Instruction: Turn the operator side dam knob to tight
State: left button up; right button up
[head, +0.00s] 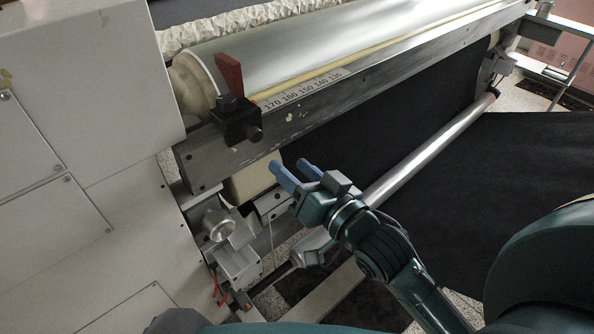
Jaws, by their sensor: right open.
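The side dam (229,112) is a black block clamped on the metal rail at the near left end of the roller. A red lever or plate (229,74) stands up from it, slightly tilted. A small dark round knob (255,134) sticks out of its front right side. My right gripper (290,172) is below and right of the knob, apart from it. Its two blue fingers are spread with nothing between them, pointing up and left. My left gripper is not in view.
The long metal rail (380,75) with a printed number scale runs to the upper right, below the silver roller (300,50). A white machine cabinet (90,120) fills the left. A metal bar (430,150) and black sheet (535,170) lie right of my gripper.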

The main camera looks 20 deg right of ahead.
aim_at(228, 103)
jog(key=k+l, duration=0.2)
jog(key=k, duration=0.3)
jog(key=k+l, duration=0.25)
jog(key=k, duration=0.2)
